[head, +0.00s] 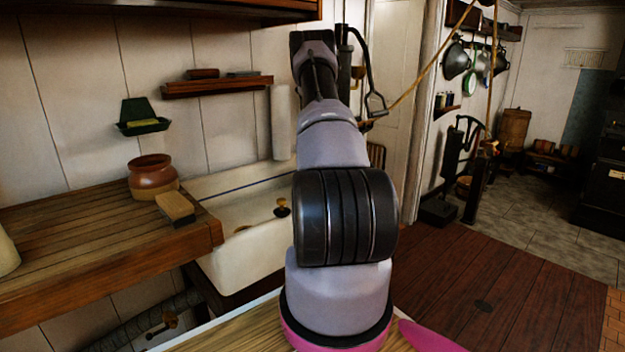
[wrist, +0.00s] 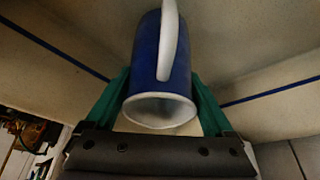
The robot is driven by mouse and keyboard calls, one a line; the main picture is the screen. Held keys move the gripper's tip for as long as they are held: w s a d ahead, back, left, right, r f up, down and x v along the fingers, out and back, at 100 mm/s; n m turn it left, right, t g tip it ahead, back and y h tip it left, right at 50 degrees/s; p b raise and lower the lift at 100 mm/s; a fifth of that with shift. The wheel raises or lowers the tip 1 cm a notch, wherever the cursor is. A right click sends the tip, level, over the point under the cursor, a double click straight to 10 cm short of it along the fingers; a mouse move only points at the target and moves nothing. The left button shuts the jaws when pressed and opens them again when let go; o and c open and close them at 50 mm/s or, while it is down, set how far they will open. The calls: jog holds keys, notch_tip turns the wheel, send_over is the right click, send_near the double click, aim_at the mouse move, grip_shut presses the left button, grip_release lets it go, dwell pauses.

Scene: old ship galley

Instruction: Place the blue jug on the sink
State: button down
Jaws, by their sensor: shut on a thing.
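The blue jug (wrist: 150,60) is in the wrist view, with a white handle (wrist: 168,45) and a white rim facing my camera. My gripper (wrist: 162,98) is shut on it, one green finger at each side of the jug. The cream sink (head: 245,262) stands left of my arm in the head view, with a blue stripe along its back. Pale surfaces with a blue stripe, like those of the sink (wrist: 255,45), lie behind the jug in the wrist view. The jug and my gripper do not show in the head view. Whether the jug touches the sink cannot be told.
A wooden counter (head: 70,250) adjoins the sink on the left, with a brown pot (head: 152,175) and a brush (head: 176,208) near its end. A brass fitting (head: 282,208) shows at the sink. A wall shelf (head: 217,87) is above. Open wooden floor (head: 500,290) lies right.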

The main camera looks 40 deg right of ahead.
jog(key=shift+w+d+f, duration=0.25)
jog(key=shift+w+f, duration=0.1)
grip_release()
jog(key=shift+f, duration=0.15)
